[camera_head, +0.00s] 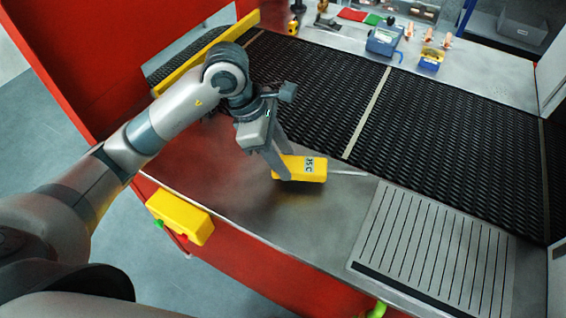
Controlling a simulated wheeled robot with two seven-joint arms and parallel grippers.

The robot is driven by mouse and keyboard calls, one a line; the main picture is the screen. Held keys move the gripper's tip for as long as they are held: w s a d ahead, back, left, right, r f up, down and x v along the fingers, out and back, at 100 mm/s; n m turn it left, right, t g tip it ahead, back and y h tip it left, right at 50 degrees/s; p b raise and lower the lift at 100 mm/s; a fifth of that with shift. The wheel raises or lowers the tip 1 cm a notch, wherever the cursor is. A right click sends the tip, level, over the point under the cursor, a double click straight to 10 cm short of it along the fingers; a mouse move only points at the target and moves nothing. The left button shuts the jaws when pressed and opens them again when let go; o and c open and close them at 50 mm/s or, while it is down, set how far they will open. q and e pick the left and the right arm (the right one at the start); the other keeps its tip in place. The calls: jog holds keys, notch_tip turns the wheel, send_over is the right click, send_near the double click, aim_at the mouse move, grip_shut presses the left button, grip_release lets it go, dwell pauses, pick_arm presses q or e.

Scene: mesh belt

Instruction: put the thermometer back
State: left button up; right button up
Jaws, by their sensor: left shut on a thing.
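The thermometer (317,174) is a yellow block with a small display reading about "35 C" and a thin metal probe pointing right. It is over the bare metal ledge in front of the belt. My left gripper (283,172) comes down from the upper left and is shut on the left end of its yellow body. A dark shadow lies below the thermometer; I cannot tell whether it touches the ledge. My right gripper is not in view.
The black mesh belt (440,130) runs behind the ledge. A slotted grey panel (432,245) lies at the right front. A yellow box (180,217) with green and red buttons sits on the red front.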

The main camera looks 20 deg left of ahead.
pick_arm(q)
notch_tip(320, 180, down, 2)
jog(key=shift+f+p, duration=0.25)
jog(key=shift+p, duration=0.25)
jog(key=shift+f, duration=0.2)
jog(key=shift+f, duration=0.1)
jog(key=shift+f+b, duration=0.1)
jog(key=shift+b, duration=0.2)
jog(key=o, duration=1.2)
jog(key=shift+c, duration=0.2)
jog(key=shift+r, duration=0.2)
